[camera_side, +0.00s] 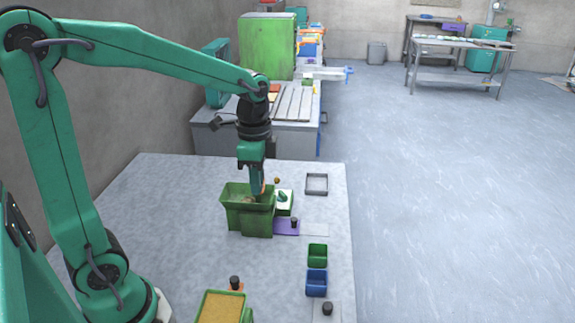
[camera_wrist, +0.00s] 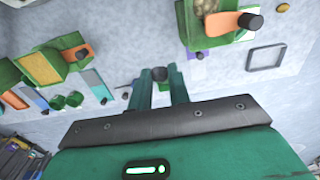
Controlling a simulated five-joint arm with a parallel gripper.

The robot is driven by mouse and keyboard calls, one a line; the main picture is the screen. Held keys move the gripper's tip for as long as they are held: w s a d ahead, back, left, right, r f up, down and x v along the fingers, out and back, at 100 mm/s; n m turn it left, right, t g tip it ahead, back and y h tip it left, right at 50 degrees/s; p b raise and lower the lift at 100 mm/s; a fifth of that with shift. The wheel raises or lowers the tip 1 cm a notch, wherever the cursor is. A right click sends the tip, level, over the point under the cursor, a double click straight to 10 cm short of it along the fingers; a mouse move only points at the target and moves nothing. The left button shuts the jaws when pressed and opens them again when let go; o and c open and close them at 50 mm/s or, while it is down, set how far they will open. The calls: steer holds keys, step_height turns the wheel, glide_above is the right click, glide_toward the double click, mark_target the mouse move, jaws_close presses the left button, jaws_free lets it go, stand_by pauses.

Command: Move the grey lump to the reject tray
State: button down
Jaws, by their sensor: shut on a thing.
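My gripper (camera_side: 257,190) points down at the green bin (camera_side: 233,215) in the side view; I cannot tell its exact height there. In the wrist view my gripper (camera_wrist: 159,80) is shut on a small dark grey lump (camera_wrist: 159,73), held between the fingertips. The lump is hidden in the side view. A shallow grey square tray (camera_side: 316,192) lies empty to the right of the green bin. It also shows in the wrist view (camera_wrist: 249,67), at the right. No label shows which tray is the reject tray.
A small green bin (camera_side: 317,263) and a blue bin (camera_side: 316,290) stand toward the front right. A purple strip (camera_side: 283,228) with a black knob lies beside the large bin. A yellow-filled green tray (camera_side: 243,315) is at the front. The table's left side is clear.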

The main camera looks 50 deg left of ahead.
steer(key=shift+w, duration=0.1)
steer(key=w+f, duration=0.3)
steer(key=w, duration=1)
steer(key=w+f, duration=0.4)
steer(key=w, duration=0.9)
steer(key=shift+a+f, duration=0.3)
steer(key=shift+a, duration=0.1)
glide_above(316, 186)
step_height(316, 186, down, 7)
steer(key=shift+a, duration=0.1)
steer(key=shift+f, duration=2)
steer(key=shift+f, duration=0.15)
